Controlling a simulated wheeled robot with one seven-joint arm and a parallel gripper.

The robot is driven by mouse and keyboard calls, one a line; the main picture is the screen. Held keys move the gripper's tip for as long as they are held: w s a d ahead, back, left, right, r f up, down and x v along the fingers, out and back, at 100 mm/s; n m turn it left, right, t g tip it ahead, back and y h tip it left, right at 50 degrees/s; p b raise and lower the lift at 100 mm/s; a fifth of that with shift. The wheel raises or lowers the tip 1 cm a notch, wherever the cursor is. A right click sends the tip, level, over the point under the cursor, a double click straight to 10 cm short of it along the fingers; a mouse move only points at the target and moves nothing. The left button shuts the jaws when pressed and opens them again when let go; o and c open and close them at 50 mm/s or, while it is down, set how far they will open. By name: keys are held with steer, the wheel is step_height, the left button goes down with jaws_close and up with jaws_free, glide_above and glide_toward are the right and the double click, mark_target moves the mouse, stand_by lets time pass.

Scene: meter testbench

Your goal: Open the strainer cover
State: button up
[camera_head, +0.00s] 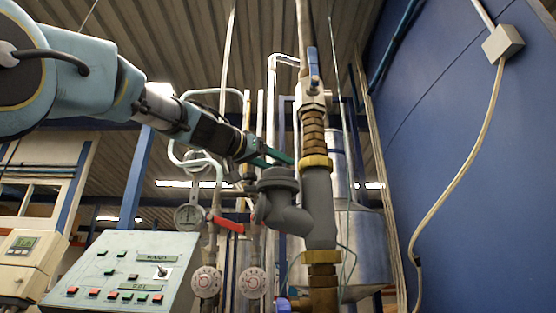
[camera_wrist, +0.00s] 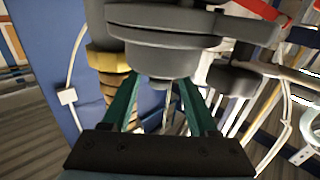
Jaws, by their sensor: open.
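The grey strainer (camera_head: 319,205) is part of a vertical pipe, with a side branch that bends up to a round cap-like cover (camera_head: 278,180). My gripper (camera_head: 272,158) has green fingers and reaches in from the upper left, just above the cover. Nothing is held. Whether the fingers touch the cover cannot be told.
Brass fittings (camera_head: 315,162) and a blue-handled valve (camera_head: 313,68) stand on the pipe right of my gripper. A red lever (camera_head: 228,224), a gauge (camera_head: 188,216) and two dials (camera_head: 206,282) are lower left. A control panel (camera_head: 125,275) stands at left. A blue wall (camera_head: 480,170) bounds the right.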

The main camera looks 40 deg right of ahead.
steer(key=shift+d, duration=0.25)
jaws_close()
stand_by(0.4)
stand_by(0.9)
